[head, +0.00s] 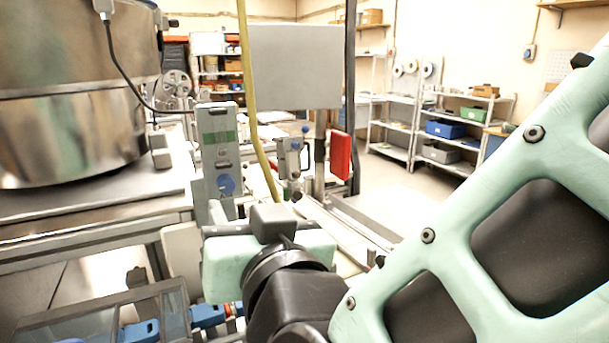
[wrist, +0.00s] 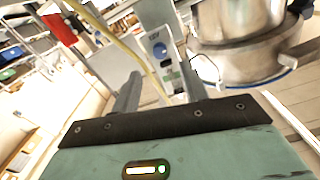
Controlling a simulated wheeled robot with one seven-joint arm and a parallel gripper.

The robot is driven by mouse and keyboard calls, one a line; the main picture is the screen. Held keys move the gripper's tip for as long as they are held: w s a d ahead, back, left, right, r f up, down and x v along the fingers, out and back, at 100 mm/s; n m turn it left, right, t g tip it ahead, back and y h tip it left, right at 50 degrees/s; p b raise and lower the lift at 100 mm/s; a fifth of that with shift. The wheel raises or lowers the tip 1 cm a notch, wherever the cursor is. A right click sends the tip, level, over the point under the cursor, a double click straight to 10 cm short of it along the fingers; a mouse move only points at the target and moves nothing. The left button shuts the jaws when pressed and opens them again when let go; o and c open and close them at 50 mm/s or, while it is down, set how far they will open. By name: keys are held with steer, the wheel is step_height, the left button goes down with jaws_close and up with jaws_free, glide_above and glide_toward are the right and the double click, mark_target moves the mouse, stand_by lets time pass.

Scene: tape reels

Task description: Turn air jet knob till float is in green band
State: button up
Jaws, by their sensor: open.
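A tall grey panel (head: 207,153) stands upright left of centre in the head view. It has a green band (head: 218,138) near its top and a round blue knob-like piece (head: 226,184) lower down. In the wrist view the panel appears inverted, with the blue piece (wrist: 159,50) above the green patch (wrist: 170,76). I cannot make out the float or its height. My gripper (wrist: 160,85) is open and empty, pointing towards the panel with a gap between them. In the head view my wrist hides most of its fingers.
A large steel drum (head: 70,100) stands left of the panel. A yellow hose (head: 248,80) hangs just right of the panel. A smaller unit with blue knobs (head: 290,158) and a red block (head: 340,155) are farther right. Shelves line the back.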

mark_target(228, 186)
steer(key=p+x, duration=0.2)
steer(key=x, duration=0.5)
steer(key=shift+w+a, duration=0.1)
steer(key=shift+w, duration=0.05)
jaws_close()
